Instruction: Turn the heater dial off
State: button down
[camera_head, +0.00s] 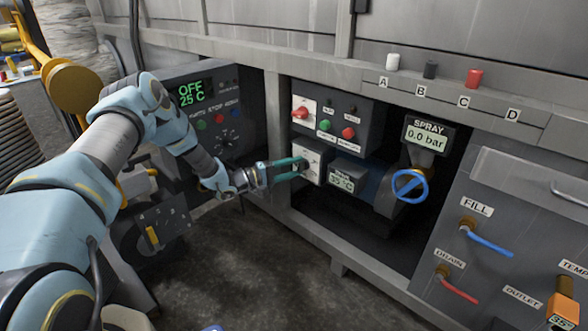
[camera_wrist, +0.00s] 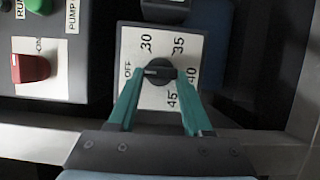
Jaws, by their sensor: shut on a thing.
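The heater dial (camera_wrist: 160,72) is a black knob on a white plate (camera_wrist: 157,99) marked OFF, 30, 35, 40 and 45. Its pale pointer line faces left in the wrist view, toward OFF. My gripper (camera_wrist: 160,75) has its teal fingers on either side of the knob and is shut on it. In the head view my gripper (camera_head: 300,167) reaches into the bay at the white plate (camera_head: 313,154); the knob is hard to make out there.
A small display (camera_head: 343,180) sits right of the dial. Above is a pump box (camera_head: 332,112) with a red switch (camera_head: 301,113). A blue valve wheel (camera_head: 409,186) is further right. The grey frame post (camera_head: 277,130) stands close left of my gripper.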

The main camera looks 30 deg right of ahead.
dwell(0.3)
jog(key=shift+c, duration=1.6)
grip_release()
jog(key=shift+a, duration=0.1)
jog(key=w+a+p, duration=0.1)
jog(key=a+p, duration=0.1)
jog(key=a, duration=0.8)
jog(key=shift+w+a, duration=0.25)
jog(key=shift+f, duration=0.1)
